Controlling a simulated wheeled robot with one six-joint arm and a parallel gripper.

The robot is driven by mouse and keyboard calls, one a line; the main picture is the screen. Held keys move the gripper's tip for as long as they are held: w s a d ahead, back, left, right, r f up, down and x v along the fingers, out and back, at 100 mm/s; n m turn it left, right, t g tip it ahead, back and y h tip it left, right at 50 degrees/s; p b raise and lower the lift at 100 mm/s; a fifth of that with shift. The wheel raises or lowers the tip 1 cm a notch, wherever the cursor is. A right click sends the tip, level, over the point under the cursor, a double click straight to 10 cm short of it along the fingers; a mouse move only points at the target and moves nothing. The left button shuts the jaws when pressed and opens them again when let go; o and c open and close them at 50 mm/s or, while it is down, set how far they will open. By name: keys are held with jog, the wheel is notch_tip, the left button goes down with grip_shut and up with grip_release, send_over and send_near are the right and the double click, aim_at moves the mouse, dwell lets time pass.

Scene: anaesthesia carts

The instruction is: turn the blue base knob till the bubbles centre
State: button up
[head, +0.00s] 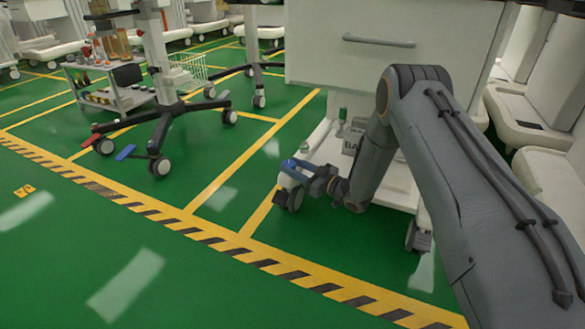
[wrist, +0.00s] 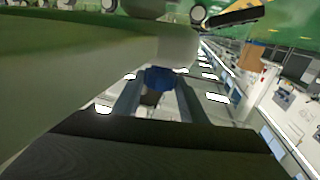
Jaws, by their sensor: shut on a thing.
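The blue knob (head: 289,164) sits at the front left of the white cart's base, just above a black caster. My gripper (head: 304,171) reaches it from the right, low beneath the cart's drawer. In the wrist view the blue knob (wrist: 159,78) shows between the two grey fingers (wrist: 157,95), which are shut on it. A small greenish round fitting (head: 304,147) stands on the base behind the knob; it is too small to tell if it is a level. I cannot make out any bubbles.
The white cart's drawer front (head: 385,60) hangs above my arm. A black wheeled stand with a red and a blue pedal (head: 125,153) is at the left. Open green floor lies in front, crossed by a yellow-black striped line (head: 210,229).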

aim_at(294, 165)
dwell(0.3)
jog(key=o, duration=1.1)
jog(key=shift+d, duration=0.1)
jog(key=shift+c, duration=0.2)
jog(key=shift+r, duration=0.25)
notch_tip(294, 165, up, 10)
jog(key=p, duration=0.5)
jog(key=shift+f, duration=0.25)
